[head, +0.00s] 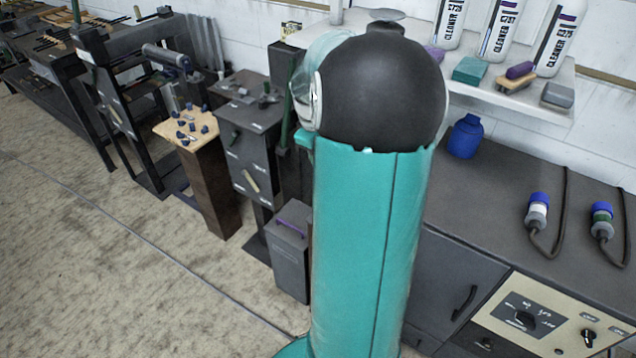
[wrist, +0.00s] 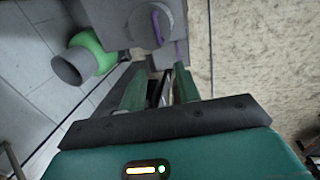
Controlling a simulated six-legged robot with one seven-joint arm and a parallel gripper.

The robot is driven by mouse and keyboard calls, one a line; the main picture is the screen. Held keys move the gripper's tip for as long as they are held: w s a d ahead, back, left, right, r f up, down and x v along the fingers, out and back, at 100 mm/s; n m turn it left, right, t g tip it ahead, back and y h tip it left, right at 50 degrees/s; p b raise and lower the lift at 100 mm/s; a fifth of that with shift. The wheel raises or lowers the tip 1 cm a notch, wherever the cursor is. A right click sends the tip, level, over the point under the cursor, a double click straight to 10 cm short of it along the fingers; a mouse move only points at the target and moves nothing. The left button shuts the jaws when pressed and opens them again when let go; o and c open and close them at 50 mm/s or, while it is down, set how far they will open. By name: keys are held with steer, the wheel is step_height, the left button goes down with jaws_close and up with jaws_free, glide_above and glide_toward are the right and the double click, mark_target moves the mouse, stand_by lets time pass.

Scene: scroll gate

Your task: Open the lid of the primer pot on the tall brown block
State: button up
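In the head view a tall brown block (head: 208,185) with a pale wooden top stands left of the middle. Several small dark blue pieces lie on its top; I cannot make out a primer pot or its lid there. The block is not clearly visible in the wrist view. My gripper (wrist: 158,78) shows in the wrist view with its two green fingers apart and nothing clearly held between them. Beyond the fingertips is a grey box with a purple handle (wrist: 158,26). My gripper is not discernible in the head view, where my teal and black arm fills the middle.
A grey box with a purple handle (head: 290,250) stands on the floor beside my arm. A dark cabinet (head: 250,150) adjoins the block. A blue jar (head: 466,136) stands on the right-hand bench (head: 490,205). Cleaner bottles (head: 500,30) line a shelf. The floor at left is clear.

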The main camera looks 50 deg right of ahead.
steer(key=d+f, duration=0.1)
steer(key=f, duration=0.3)
steer(key=d+f, duration=0.1)
steer(key=f, duration=0.4)
steer(key=d+f, duration=0.1)
steer(key=f, duration=0.3)
steer(key=shift+s+f, duration=0.15)
steer(key=shift+s, duration=0.05)
jaws_close()
